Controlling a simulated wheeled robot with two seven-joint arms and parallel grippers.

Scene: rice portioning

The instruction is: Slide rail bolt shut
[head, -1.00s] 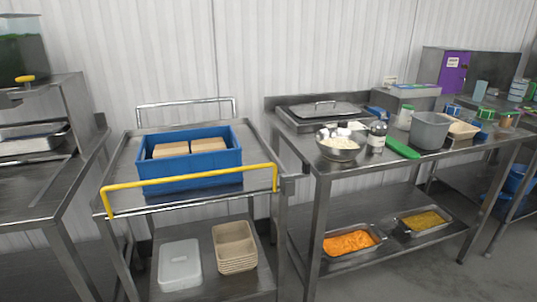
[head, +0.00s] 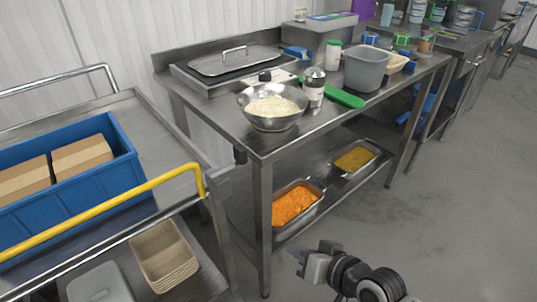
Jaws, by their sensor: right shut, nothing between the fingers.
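The yellow rail (head: 110,206) runs along the front of the steel cart (head: 178,185) at the left and bends down at its right end near the cart's corner. My right gripper (head: 301,262) is low at the bottom centre, to the right of the cart and in front of the table's lower shelf. It is shut and empty, apart from the rail and the block. My left gripper is out of view.
A blue crate (head: 128,160) with cardboard boxes stands on the cart; brown trays (head: 163,254) sit below. The steel table (head: 215,122) holds a bowl of rice (head: 272,105) and a grey bin (head: 366,70). Its lower shelf holds orange and yellow food pans. The right floor is clear.

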